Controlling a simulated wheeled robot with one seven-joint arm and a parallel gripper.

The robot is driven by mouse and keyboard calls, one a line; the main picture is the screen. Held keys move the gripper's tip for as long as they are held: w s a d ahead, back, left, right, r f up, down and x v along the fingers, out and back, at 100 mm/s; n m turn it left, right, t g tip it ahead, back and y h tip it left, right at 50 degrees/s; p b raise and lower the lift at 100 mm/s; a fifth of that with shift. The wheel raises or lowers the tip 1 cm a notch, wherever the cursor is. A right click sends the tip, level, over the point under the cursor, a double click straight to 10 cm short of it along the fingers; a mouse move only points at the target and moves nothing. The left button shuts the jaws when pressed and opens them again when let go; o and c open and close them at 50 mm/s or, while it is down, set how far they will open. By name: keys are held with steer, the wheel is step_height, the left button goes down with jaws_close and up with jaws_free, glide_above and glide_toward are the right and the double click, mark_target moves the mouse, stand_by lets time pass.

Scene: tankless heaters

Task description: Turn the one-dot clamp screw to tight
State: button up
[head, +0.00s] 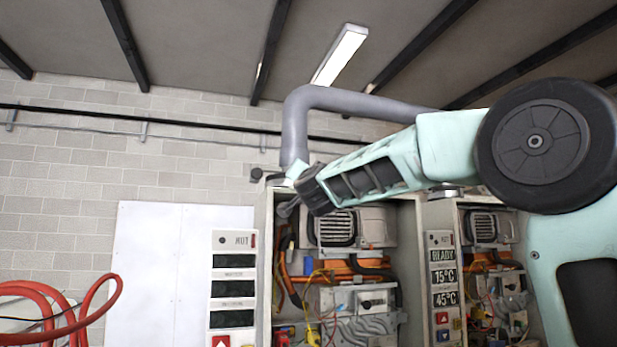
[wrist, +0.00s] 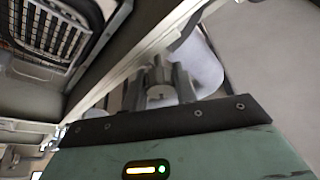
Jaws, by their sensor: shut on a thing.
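My gripper (wrist: 160,82) is shut on a small grey metal clamp screw (wrist: 159,92), with one finger on each side of it. The screw sits by a pale, rounded pipe section (wrist: 197,62) at the cabinet's edge. No dot marking is readable in the wrist view, so I cannot tell from it which clamp screw this is. There the screw is hidden.
The left heater (head: 343,228) has a grille, hoses and wires inside its open cabinet. A display panel (head: 233,289) stands to its left, and a second heater (head: 483,227) to the right. Red hoses (head: 60,298) loop at lower left. The cabinet frame is close to my gripper.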

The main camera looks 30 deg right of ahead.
steer(key=o, duration=0.9)
steer(key=shift+o, duration=0.2)
